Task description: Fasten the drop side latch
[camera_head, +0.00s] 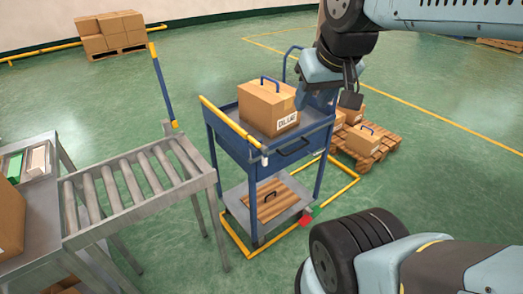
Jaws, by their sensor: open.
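A blue cart (234,146) stands in the middle of the view. Its left side has a raised side panel topped by a yellow bar (226,119). A small pale fitting, which looks like the latch (264,156), is at the cart's near corner, at the bar's near end. It is too small to tell whether it is fastened. My gripper (318,98) is above the cart's right part, to the right of and above the latch, apart from it. Its jaws are open, though the fingertips are hard to make out against the cart.
A cardboard box (267,107) with a blue handle sits on the cart's top. A brown board (268,199) lies on the lower shelf. A roller conveyor (135,190) stands close on the left, with an upright blue-yellow bar (162,88). A pallet of boxes (362,146) is behind right.

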